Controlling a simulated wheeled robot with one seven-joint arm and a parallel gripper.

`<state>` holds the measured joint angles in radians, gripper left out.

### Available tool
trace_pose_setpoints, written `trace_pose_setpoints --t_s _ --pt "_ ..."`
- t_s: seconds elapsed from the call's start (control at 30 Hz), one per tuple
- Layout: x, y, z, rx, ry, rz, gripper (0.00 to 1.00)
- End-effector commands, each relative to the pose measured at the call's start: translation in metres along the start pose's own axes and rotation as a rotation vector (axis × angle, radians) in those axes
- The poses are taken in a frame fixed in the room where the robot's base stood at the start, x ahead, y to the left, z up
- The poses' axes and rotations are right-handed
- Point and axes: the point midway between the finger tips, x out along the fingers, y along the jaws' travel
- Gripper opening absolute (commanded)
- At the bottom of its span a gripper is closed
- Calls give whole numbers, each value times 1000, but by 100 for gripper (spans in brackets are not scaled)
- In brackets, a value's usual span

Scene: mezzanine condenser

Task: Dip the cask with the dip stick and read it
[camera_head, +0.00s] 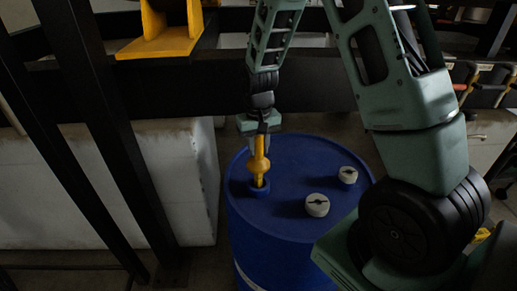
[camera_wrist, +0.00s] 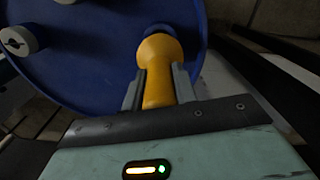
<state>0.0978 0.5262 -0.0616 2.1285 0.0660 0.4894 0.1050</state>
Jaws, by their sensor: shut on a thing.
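The blue cask (camera_head: 290,160) stands upright in the middle of the head view. The yellow dip stick (camera_head: 258,166) stands roughly upright at the cask's left-hand opening (camera_head: 247,188), with its lower end inside the blue collar there. How deep it goes is hidden. My gripper (camera_head: 258,143) is above the opening and shut on the stick's upper part. In the wrist view my gripper (camera_wrist: 158,90) has a finger on each side of the yellow stick (camera_wrist: 160,70), whose wider part lies just beyond the fingertips. No reading on the stick can be made out.
Two grey caps (camera_head: 317,205) sit on the cask top, right of the opening. A dark beam (camera_head: 200,80) runs behind, with a yellow bracket (camera_head: 165,40) on it. Dark posts (camera_head: 110,140) and a pale block (camera_head: 150,180) stand at left.

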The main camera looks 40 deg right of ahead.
Motion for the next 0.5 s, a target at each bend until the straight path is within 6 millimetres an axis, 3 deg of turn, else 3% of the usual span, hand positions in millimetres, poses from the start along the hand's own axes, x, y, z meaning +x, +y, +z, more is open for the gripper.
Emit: trace_pose_setpoints --t_s 0.5 --pt "-65 0 0 -1 2 0 0"
